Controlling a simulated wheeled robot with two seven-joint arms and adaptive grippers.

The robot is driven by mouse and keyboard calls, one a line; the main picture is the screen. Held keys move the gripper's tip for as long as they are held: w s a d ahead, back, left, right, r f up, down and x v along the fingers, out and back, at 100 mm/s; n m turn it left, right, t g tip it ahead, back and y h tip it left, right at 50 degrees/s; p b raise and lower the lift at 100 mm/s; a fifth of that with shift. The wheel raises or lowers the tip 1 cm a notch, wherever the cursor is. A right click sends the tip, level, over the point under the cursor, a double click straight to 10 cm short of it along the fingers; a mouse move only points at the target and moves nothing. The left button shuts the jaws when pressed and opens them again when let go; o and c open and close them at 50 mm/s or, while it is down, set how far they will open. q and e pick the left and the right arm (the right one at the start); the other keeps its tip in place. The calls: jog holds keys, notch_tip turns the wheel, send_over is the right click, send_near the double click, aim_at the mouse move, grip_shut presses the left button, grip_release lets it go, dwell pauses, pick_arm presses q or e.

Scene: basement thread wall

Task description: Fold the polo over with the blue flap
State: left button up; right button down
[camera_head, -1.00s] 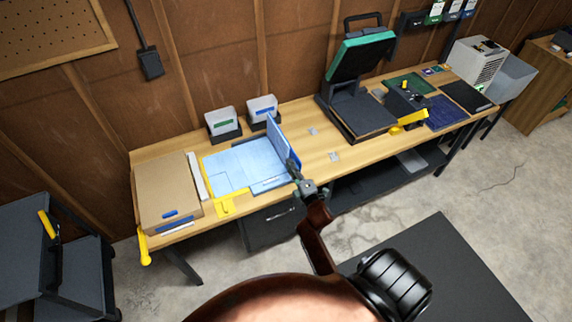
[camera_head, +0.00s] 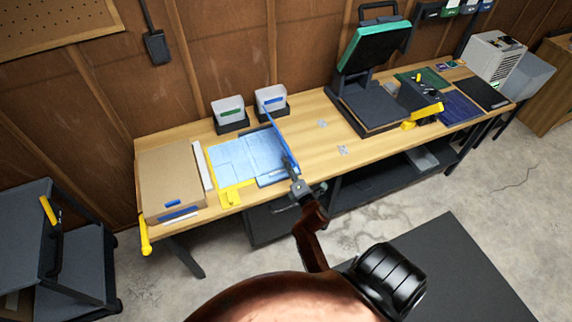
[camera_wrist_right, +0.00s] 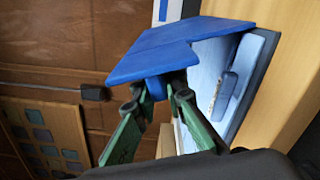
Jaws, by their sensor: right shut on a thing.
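The light blue polo (camera_head: 232,158) lies flat on the folding board on the bench. The blue flap (camera_head: 281,140) stands raised along the board's right side and shows nearly edge-on in the head view. My right gripper (camera_head: 293,180) is shut on the flap's near end. In the right wrist view, the gripper's green fingers (camera_wrist_right: 158,88) meet at the blue flap (camera_wrist_right: 180,50), with the pale polo (camera_wrist_right: 205,85) beneath it. A yellow piece (camera_head: 236,194) sits at the board's front edge. My left gripper is not in view.
A cardboard-coloured box (camera_head: 170,180) lies left of the board. Two small bins (camera_head: 230,112) (camera_head: 270,100) stand behind it. A heat press (camera_head: 372,105) with a raised green-edged lid stands to the right. The bench between board and press is mostly clear.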

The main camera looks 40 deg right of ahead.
jog(key=c, duration=2)
grip_release()
jog(key=shift+o, duration=0.2)
